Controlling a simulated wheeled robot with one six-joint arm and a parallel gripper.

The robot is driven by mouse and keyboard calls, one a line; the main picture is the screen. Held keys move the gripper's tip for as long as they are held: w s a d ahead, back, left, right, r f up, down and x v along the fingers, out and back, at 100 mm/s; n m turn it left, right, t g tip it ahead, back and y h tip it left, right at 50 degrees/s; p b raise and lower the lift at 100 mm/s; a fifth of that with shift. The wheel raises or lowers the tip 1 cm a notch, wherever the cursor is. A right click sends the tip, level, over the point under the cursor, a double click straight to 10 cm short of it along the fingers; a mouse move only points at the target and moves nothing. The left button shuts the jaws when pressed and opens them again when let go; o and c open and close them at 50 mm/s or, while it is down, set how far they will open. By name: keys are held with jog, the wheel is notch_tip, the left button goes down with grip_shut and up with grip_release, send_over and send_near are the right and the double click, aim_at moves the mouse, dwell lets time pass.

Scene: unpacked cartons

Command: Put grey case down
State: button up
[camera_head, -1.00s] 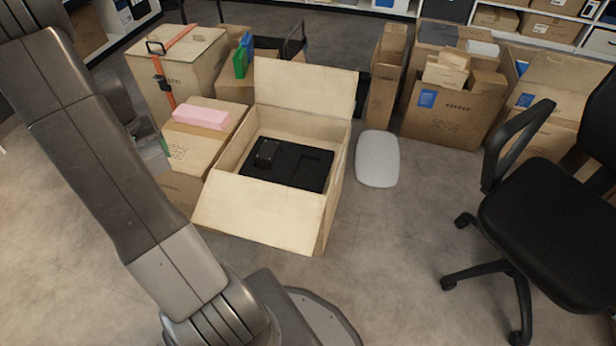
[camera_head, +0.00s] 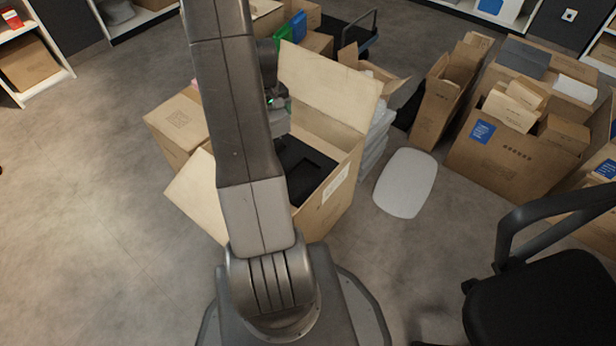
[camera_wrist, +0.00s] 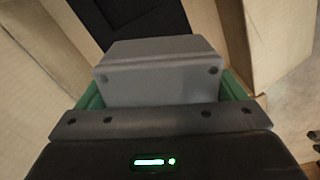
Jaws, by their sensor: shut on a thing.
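The grey case (camera_wrist: 160,78) is a small block held between the green fingers of my gripper (camera_wrist: 165,92) in the wrist view. The gripper is shut on it. In the head view my gripper (camera_head: 278,104) is partly hidden behind my arm, above the open carton (camera_head: 328,208). The black insert (camera_head: 306,168) lies inside this carton and has a recess. In the wrist view the insert (camera_wrist: 120,18) shows just beyond the case. The case appears apart from the insert, but its height above it is hard to tell.
The carton's flaps stand open, one rising at the back (camera_head: 328,82). A white rounded pad (camera_head: 405,183) lies on the floor to its right. Filled cartons (camera_head: 520,145) and a black chair (camera_head: 540,290) are further right. The floor at left is clear.

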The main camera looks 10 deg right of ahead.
jog(key=s+d+f+n+b, duration=0.3)
jog(key=s+d+f+n, duration=0.1)
jog(key=d+f, duration=0.5)
jog(key=f+b, duration=0.1)
jog(key=f, duration=0.2)
jog(key=f+b, duration=0.1)
jog(key=f, duration=0.3)
jog(key=f+b, duration=0.1)
jog(key=f, duration=0.2)
jog(key=shift+w+a+f, duration=0.2)
jog(key=shift+w+a, duration=0.05)
jog(key=shift+f, duration=0.1)
jog(key=shift+f+b, duration=0.35)
jog(key=shift+b, duration=0.15)
jog(key=shift+f, duration=0.1)
